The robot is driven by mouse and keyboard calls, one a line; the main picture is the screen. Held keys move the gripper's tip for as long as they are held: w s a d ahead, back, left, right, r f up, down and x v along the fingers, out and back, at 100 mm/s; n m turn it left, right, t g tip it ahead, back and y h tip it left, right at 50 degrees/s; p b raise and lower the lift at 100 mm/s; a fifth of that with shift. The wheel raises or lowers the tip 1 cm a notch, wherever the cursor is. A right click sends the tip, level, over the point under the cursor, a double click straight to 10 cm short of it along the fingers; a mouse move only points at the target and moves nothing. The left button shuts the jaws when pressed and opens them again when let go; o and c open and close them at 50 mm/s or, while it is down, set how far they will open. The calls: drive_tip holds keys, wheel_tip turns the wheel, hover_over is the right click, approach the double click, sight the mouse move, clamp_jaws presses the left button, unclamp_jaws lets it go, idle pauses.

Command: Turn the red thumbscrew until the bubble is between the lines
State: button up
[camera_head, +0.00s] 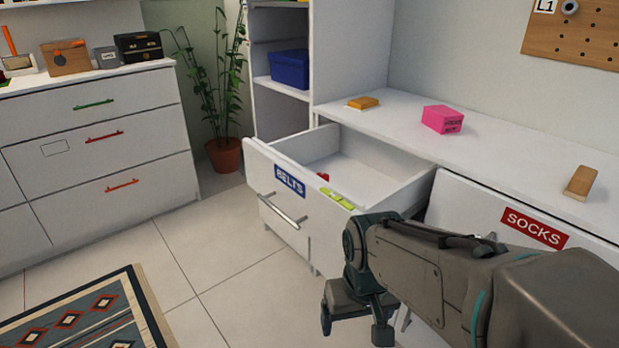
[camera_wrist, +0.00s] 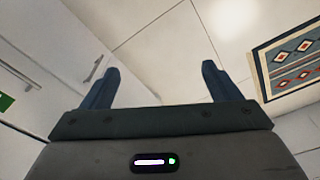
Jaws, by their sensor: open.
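The red thumbscrew (camera_head: 323,177) is a small red piece at the front of the open BELTS drawer, just inside its front panel. A yellow-green level (camera_head: 337,199) lies along the top edge of that drawer front; its bubble and lines are too small to make out. My gripper (camera_head: 352,325) hangs in front of the drawer unit, below and to the right of the level, apart from both. In the wrist view my gripper (camera_wrist: 160,88) is open, with nothing between its two fingers and the floor tiles behind. The thumbscrew and level are not seen there.
The BELTS drawer (camera_head: 375,166) stands pulled out and the SOCKS drawer (camera_head: 470,205) is to its right. A pink box (camera_head: 442,119) and wooden blocks lie on the white top. A patterned rug (camera_head: 85,315) covers the floor at left; the tiles between are clear.

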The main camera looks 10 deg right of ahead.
drive_tip(key=shift+c, duration=0.2)
idle(0.5)
drive_tip(key=c, duration=0.5)
